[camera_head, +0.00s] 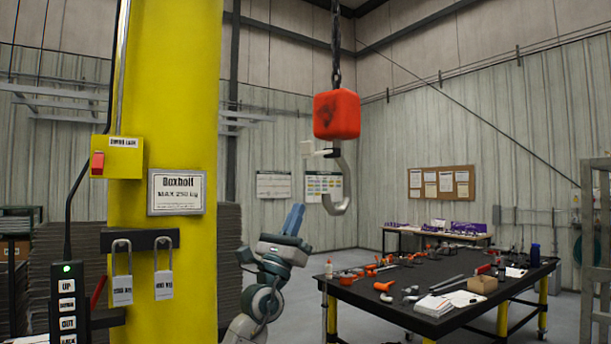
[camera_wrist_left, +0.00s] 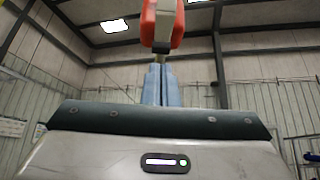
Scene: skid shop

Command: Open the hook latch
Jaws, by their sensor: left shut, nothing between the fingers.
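The grey crane hook (camera_head: 345,190) hangs below a red block (camera_head: 336,115) on a chain, its mouth facing left. A small pale latch piece (camera_head: 322,153) sticks out to the left near the hook's neck. My left gripper (camera_head: 297,208) is below and left of the hook, blue fingers pointing up, shut and empty, apart from the hook in the picture. In the left wrist view the shut blue fingers (camera_wrist_left: 158,72) point up toward the red block (camera_wrist_left: 162,22); the hook and latch cannot be made out clearly there. My right gripper is not in view.
A yellow column (camera_head: 165,85) with a sign, padlocks (camera_head: 122,285) and a button pendant (camera_head: 67,305) stands at the left. A black workbench (camera_head: 400,300) with tools and papers is at the lower right. The air around the hook looks clear.

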